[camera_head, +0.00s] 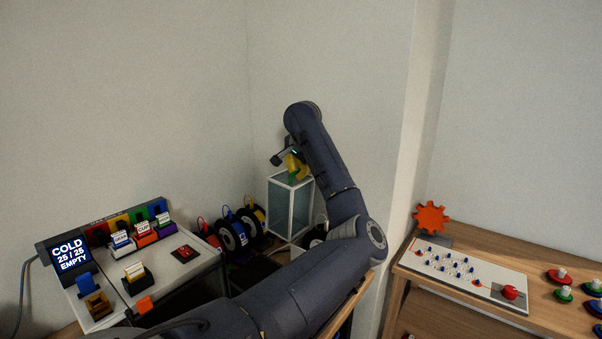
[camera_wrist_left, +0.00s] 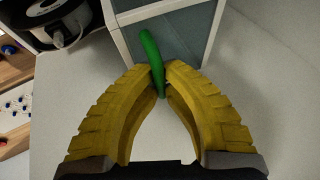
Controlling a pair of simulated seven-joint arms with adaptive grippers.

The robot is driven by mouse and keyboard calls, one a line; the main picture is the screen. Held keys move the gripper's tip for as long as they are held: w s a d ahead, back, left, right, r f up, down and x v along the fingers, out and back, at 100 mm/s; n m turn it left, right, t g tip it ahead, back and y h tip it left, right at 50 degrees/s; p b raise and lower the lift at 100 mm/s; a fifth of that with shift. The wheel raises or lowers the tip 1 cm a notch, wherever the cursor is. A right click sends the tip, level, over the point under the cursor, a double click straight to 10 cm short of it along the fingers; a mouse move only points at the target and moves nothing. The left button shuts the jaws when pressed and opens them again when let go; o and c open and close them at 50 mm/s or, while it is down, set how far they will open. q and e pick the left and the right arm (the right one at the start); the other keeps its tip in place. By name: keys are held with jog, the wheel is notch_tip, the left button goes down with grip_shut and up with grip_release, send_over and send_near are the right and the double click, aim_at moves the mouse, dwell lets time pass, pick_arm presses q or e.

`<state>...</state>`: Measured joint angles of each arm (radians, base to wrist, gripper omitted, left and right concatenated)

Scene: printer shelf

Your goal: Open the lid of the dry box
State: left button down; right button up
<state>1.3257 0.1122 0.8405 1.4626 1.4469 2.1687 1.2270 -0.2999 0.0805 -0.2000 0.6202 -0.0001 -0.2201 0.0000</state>
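My left gripper (camera_head: 293,171) reaches over the box top from the right. In the wrist view its yellow fingers (camera_wrist_left: 161,78) converge, with their tips against both sides of the handle. The lid appears closed, though the gripper partly covers the box top. My right gripper is not in view.
Dark filament spools (camera_head: 233,232) stand left of the box. A white station (camera_head: 150,265) with coloured slots and a display is at the left. A desk with a white panel (camera_head: 465,272) and a red-orange gear (camera_head: 431,217) is at the right.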

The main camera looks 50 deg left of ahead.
pick_arm(q)
jog(key=shift+f, duration=0.25)
jog(key=c, duration=1.5)
grip_release()
jog(key=shift+r, duration=0.2)
jog(key=v, duration=1.2)
